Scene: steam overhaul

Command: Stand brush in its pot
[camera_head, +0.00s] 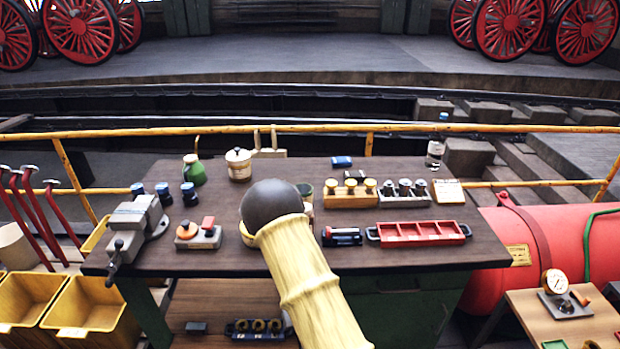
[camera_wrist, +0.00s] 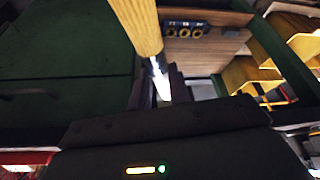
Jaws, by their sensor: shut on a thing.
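The brush (camera_wrist: 137,27) is in the wrist view, with a yellow wooden handle and a bright metal part beside the jaws. My gripper (camera_wrist: 164,90) is shut on it, in front of the bench's lower part. In the head view the gripper and brush do not show; my yellow-sleeved arm fills the front middle. A cream round vessel (camera_head: 246,236) and a dark green one (camera_head: 306,190) stand on the bench, partly hidden by my arm's dark joint. I cannot tell which is the brush's pot.
A yellow rail (camera_head: 220,130) runs behind. Yellow bins (camera_head: 85,310) stand left.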

